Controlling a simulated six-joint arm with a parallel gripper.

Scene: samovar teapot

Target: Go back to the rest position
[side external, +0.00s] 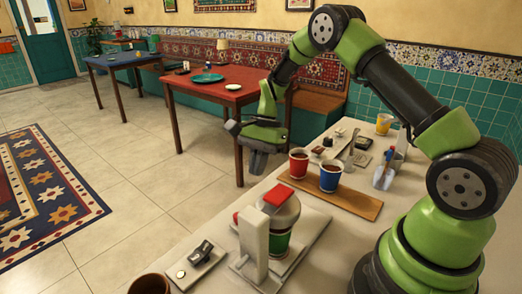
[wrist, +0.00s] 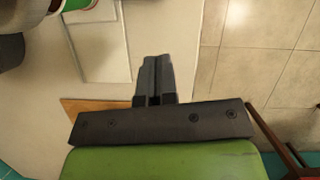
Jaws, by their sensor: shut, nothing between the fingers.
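My gripper (side external: 257,160) hangs in the air beyond the counter's far edge in the side external view, pointing down with its fingers together. It holds nothing. In the wrist view my gripper (wrist: 155,75) shows its two dark fingers side by side, above the counter edge. A red cup (side external: 298,163) and a blue cup (side external: 330,176), both with dark liquid inside, stand on a wooden board (side external: 360,203) to its right. A white dispenser with a red top (side external: 279,196) stands nearer the camera, with a green cup (side external: 278,243) under it.
The white counter (side external: 330,255) also holds a brown pot (side external: 150,284), a small tray (side external: 196,265), a yellow cup (side external: 384,124) and a spray bottle (side external: 385,172). A red table (side external: 232,92) stands behind my gripper.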

